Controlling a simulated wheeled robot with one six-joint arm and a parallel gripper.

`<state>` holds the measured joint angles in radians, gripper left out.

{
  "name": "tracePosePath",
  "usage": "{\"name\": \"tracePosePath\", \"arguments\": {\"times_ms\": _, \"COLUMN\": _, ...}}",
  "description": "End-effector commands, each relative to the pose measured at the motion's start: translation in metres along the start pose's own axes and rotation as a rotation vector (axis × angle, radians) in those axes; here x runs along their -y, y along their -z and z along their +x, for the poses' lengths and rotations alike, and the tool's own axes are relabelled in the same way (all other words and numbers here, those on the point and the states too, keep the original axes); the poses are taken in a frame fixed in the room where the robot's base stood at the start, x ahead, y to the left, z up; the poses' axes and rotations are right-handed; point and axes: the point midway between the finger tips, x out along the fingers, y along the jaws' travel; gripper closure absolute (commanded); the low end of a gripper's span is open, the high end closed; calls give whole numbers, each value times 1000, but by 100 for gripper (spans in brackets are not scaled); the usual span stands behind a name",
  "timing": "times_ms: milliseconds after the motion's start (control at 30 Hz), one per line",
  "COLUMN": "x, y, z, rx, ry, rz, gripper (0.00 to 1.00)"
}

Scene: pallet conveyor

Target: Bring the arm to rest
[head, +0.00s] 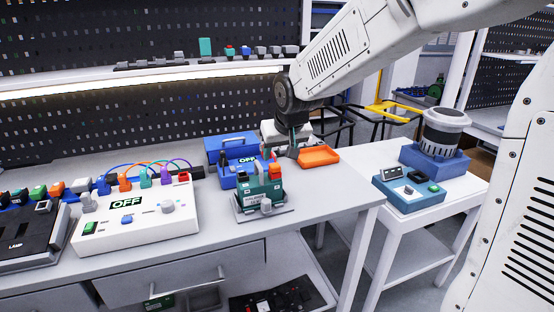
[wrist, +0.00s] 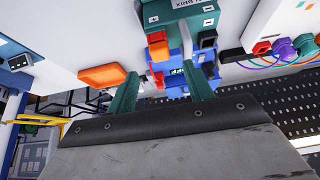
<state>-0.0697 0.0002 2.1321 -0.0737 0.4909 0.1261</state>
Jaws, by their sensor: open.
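My arm reaches in from the upper right in the head view, with my gripper (head: 293,148) low over the back right of the workbench (head: 330,190). In the wrist view my gripper (wrist: 162,85) shows two green fingers spread well apart, with nothing held between them. A green box (head: 259,190) with orange and dark terminals stands in front of the gripper; it also shows in the wrist view (wrist: 180,14). An orange tray (head: 319,156) lies just right of the gripper. A blue device (head: 228,178) is left of and partly behind it. Exact gaps to these are hard to tell.
A white panel reading OFF (head: 135,222) with coloured cables stands left on the bench. A black pegboard (head: 150,110) and lit shelf (head: 130,75) rise behind. A side table (head: 400,232) at right holds a blue control box (head: 408,195) and a grey-white cylinder (head: 443,135).

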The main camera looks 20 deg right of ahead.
Motion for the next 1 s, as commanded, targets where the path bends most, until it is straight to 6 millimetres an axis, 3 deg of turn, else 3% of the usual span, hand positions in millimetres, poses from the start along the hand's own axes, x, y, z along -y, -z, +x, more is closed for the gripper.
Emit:
{"name": "tracePosePath", "arguments": {"times_ms": 133, "x": 0, "y": 0, "z": -15, "rx": -1, "ry": 0, "rz": -1, "gripper": 48}}
{"name": "tracePosePath", "arguments": {"times_ms": 367, "x": -1, "y": -10, "z": -19, "rx": 43, "ry": -4, "rz": -11, "gripper": 48}}
{"name": "tracePosePath", "arguments": {"times_ms": 467, "x": -3, "y": -41, "z": -17, "rx": 143, "ry": -10, "rz": -22, "gripper": 48}}
{"name": "tracePosePath", "arguments": {"times_ms": 533, "x": -6, "y": -70, "z": -29, "rx": 218, "ry": -14, "rz": -30, "gripper": 48}}
{"name": "tracePosePath", "arguments": {"times_ms": 900, "x": -24, "y": -225, "z": -138, "rx": 476, "ry": -7, "rz": -31, "gripper": 48}}
{"name": "tracePosePath", "arguments": {"times_ms": 1000, "x": -27, "y": -259, "z": -160, "rx": 495, "ry": -3, "rz": -23, "gripper": 48}}
